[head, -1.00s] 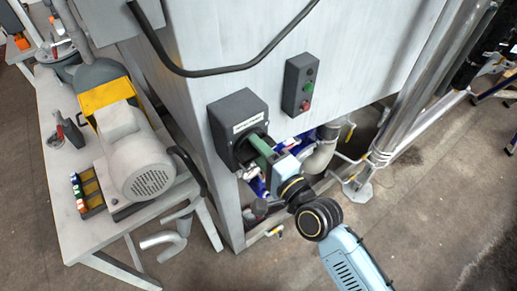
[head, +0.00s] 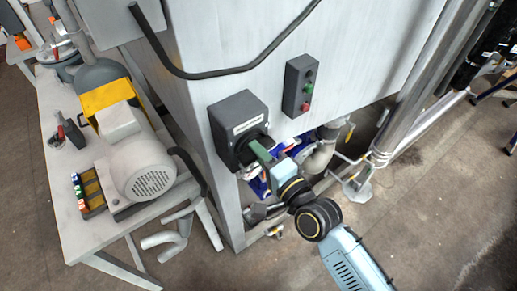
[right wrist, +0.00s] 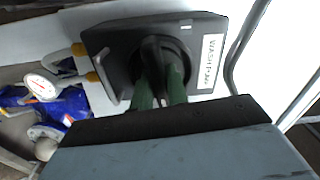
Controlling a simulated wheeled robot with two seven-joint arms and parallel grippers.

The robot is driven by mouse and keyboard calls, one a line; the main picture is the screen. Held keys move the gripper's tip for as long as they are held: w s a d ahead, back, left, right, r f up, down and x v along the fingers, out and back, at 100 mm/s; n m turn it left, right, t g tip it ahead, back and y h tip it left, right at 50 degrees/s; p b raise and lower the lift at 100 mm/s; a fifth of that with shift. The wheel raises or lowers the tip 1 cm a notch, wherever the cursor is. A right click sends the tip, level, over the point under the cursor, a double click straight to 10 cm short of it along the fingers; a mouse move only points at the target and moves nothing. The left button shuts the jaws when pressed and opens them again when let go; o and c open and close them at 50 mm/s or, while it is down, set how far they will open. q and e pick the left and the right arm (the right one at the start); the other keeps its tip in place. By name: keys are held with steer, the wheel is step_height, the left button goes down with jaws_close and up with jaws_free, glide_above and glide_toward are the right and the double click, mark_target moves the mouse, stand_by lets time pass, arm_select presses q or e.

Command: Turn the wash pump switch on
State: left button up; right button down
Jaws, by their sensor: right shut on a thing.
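The wash pump switch is a dark grey box (head: 238,116) with a white label and a black rotary knob, fixed to the metal cabinet's lower corner. In the right wrist view the box (right wrist: 115,50) fills the top, its label reading along the right side, and the black knob (right wrist: 163,52) stands between two green fingers. My right gripper (head: 262,152) reaches the knob from the lower right. In the wrist view the gripper (right wrist: 160,85) is shut on the knob. The fingers partly hide the knob. My left gripper is not in view.
A black cable (head: 215,74) hangs above. A grey motor (head: 143,167) stands on a table (head: 68,222) at left. Pipes and a valve (head: 322,158) lie below the cabinet.

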steer(key=n+p, duration=0.2)
steer(key=n, duration=0.2)
steer(key=n+p, duration=0.2)
steer(key=n, duration=0.3)
steer(key=n+p, duration=0.1)
steer(key=n, duration=0.2)
steer(key=shift+n+p, duration=0.6)
steer(key=shift+n, duration=1.5)
steer(key=c, duration=1.4)
jaws_free()
steer(key=b+v, duration=0.2)
steer(key=v, duration=1.1)
steer(key=shift+s+d, duration=0.15)
steer(key=shift+s, duration=0.05)
